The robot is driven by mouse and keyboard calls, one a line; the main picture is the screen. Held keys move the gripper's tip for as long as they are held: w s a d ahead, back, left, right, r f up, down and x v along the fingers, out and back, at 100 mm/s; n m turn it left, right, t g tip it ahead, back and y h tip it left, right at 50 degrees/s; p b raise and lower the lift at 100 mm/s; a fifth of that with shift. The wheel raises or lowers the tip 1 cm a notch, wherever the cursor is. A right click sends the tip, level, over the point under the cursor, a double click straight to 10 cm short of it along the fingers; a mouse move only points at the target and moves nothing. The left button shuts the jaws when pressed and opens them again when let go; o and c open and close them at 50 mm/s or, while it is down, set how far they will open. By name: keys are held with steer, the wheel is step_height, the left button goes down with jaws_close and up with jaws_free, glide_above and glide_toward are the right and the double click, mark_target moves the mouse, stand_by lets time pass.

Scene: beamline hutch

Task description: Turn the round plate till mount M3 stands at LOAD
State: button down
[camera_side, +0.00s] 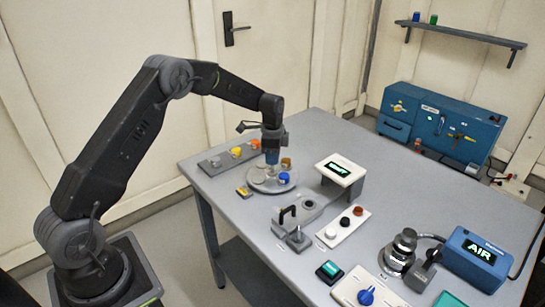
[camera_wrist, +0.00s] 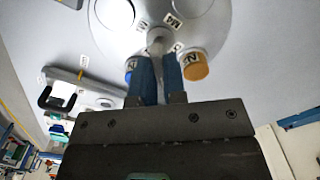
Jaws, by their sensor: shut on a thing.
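The round plate (camera_side: 268,187) lies on the grey table, with several mounts around its rim. A blue mount (camera_side: 284,178) is at its front right and a brown-orange mount (camera_side: 286,162) at its right back; pale mounts are on its left. My gripper (camera_side: 271,158) points straight down over the plate's middle. In the wrist view my blue fingers (camera_wrist: 159,62) are shut on the central post (camera_wrist: 158,38). The orange mount (camera_wrist: 195,66) is close beside the right finger, the blue one partly hidden behind the left. Small labels show, but I cannot read M3 or LOAD surely.
A rack with coloured caps (camera_side: 236,152) stands behind the plate, left. A small yellow block (camera_side: 244,192) is at the plate's left front. A display box (camera_side: 339,169) stands to the right, and a black-handled fixture (camera_side: 291,228) in front.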

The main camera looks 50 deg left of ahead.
steer(key=m, duration=1.2)
steer(key=shift+m, duration=0.3)
steer(key=m, duration=0.4)
steer(key=shift+m, duration=2.2)
steer(key=c, duration=1.2)
jaws_free()
step_height(320, 180, up, 14)
steer(key=shift+f, duration=0.1)
